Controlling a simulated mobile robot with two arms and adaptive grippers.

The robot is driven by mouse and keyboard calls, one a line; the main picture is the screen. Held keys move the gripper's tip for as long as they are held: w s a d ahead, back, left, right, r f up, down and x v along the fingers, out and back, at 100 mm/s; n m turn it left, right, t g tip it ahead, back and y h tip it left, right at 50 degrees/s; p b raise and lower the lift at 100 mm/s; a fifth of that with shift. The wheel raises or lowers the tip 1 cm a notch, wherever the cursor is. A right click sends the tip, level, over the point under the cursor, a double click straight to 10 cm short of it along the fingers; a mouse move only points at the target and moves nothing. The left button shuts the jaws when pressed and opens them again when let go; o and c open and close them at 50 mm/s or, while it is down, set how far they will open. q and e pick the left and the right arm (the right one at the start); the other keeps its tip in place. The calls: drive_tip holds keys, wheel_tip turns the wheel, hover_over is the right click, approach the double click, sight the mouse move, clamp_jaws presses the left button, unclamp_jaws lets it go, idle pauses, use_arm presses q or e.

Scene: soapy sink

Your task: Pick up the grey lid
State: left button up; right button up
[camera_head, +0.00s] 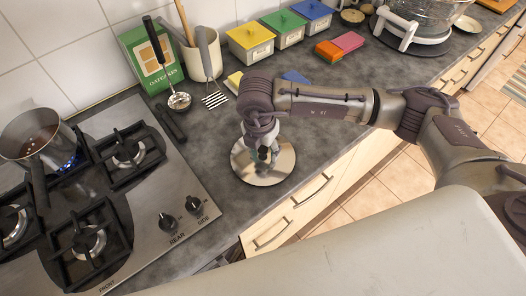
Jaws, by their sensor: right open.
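The grey lid (250,175) is a round, shiny disc lying on the dark countertop, right of the stove and near the counter's front edge. My right gripper (263,157) points down over the middle of the lid, with its arm coming in from the right. The gripper is open. The gripper hides the lid's middle, so any knob there and any contact with it cannot be made out. My left gripper is not in view.
A pot (30,138) of brown liquid sits over a blue flame on the stove (150,215). A ladle (179,101) and a slotted utensil (214,99) lean near a utensil holder (201,58). Yellow (250,42), green (283,28) and blue (310,15) lidded boxes stand behind.

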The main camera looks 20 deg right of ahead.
clamp_jaws()
idle(0.3)
